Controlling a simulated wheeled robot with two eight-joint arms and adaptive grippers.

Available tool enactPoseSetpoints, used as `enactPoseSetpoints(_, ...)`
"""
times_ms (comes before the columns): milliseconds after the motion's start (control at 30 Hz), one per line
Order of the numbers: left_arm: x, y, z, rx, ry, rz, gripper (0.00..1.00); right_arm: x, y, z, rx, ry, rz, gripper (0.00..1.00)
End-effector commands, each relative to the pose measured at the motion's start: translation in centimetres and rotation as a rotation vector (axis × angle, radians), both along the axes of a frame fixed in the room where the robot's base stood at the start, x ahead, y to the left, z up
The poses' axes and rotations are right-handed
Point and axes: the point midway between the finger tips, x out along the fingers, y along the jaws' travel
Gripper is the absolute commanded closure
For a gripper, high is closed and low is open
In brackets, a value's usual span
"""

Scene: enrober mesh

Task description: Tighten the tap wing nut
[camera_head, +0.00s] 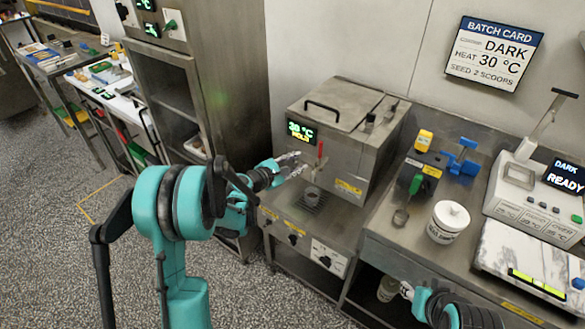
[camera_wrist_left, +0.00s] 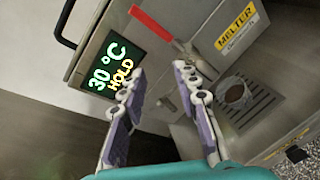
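The steel melter (camera_head: 330,118) shows "30 °C HOLD" on its display. Its tap has a red lever (camera_head: 320,150) on the front, and this lever also shows in the left wrist view (camera_wrist_left: 152,22). I cannot make out the wing nut clearly; the tap body is small and partly hidden by my gripper. My left gripper (camera_head: 297,165) is in front of the melter, left of the red lever. In the left wrist view its two fingers (camera_wrist_left: 160,70) are spread with nothing visible held.
A tall steel cabinet (camera_head: 180,90) stands left.

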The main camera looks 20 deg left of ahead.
Motion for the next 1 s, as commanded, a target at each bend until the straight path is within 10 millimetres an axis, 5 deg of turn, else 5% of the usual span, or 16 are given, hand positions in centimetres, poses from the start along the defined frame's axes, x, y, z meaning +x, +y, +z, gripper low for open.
enactPoseSetpoints(33, 1.2, 1.3, -2.3, -0.104, 0.005, 0.038, 0.69, 0.0, 0.0, -0.7, 0.000, 0.000, 0.000, 0.60)
enactPoseSetpoints(200, 3.3, 4.6, -7.3, -0.452, 0.022, 0.136, 0.69, 0.0, 0.0, -1.7, 0.000, 0.000, 0.000, 0.60)
enactPoseSetpoints(400, 3.7, 6.8, -10.6, -0.677, 0.031, 0.185, 0.69, 0.0, 0.0, -2.2, 0.000, 0.000, 0.000, 0.60)
enactPoseSetpoints(567, 4.4, 6.8, -11.1, -0.716, 0.033, 0.190, 0.69, 0.0, 0.0, -2.5, 0.000, 0.000, 0.000, 0.60)
enactPoseSetpoints(1000, 10.4, 4.6, -11.1, -0.711, 0.032, 0.189, 0.69, 0.0, 0.0, -4.4, 0.000, 0.000, 0.000, 0.60)
